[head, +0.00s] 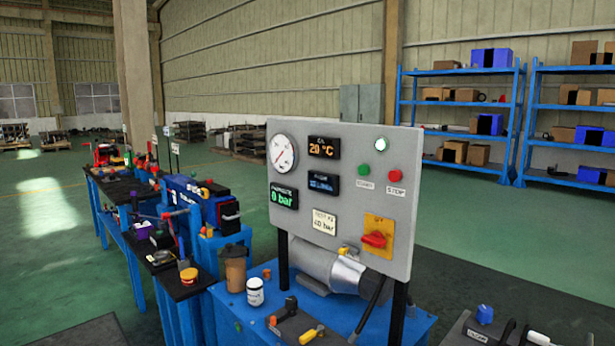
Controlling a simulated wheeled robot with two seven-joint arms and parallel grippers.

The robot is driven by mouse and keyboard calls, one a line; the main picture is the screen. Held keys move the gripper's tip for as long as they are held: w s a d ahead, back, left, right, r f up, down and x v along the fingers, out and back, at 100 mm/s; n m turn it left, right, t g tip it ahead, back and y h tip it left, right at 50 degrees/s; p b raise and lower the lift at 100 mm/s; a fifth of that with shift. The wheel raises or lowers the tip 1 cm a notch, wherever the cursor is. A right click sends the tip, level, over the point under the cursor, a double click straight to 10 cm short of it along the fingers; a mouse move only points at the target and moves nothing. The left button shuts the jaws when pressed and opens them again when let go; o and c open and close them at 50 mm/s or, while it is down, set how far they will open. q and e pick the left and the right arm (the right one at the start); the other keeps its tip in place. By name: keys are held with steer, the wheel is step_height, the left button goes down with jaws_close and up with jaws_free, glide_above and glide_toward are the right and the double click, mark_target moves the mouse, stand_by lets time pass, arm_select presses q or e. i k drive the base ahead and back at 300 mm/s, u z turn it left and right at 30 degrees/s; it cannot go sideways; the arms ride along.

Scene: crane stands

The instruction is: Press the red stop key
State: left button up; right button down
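The red stop key (397,175) is a small round red button on the right side of a grey upright control panel (340,128), above a small label that reads STOP. A green button (364,170) sits just left of it, with its own small label. A white round lamp (381,144) is above and between the two. A red rotary switch (374,239) on a yellow plate is below them. Neither of my grippers shows in the head view, and nothing covers the stop key.
The panel stands on black posts above a blue bench (240,315) with a grey motor (328,267), a white jar (255,291) and a brown bottle (235,268). Another blue workbench (135,240) runs back left. Blue shelves (400,110) stand behind. Green floor (50,250) is open at left.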

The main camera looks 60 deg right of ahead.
mark_target(395, 176)
steer(key=u, duration=0.05)
steer(key=i, duration=1.1)
steer(key=z, duration=2.95)
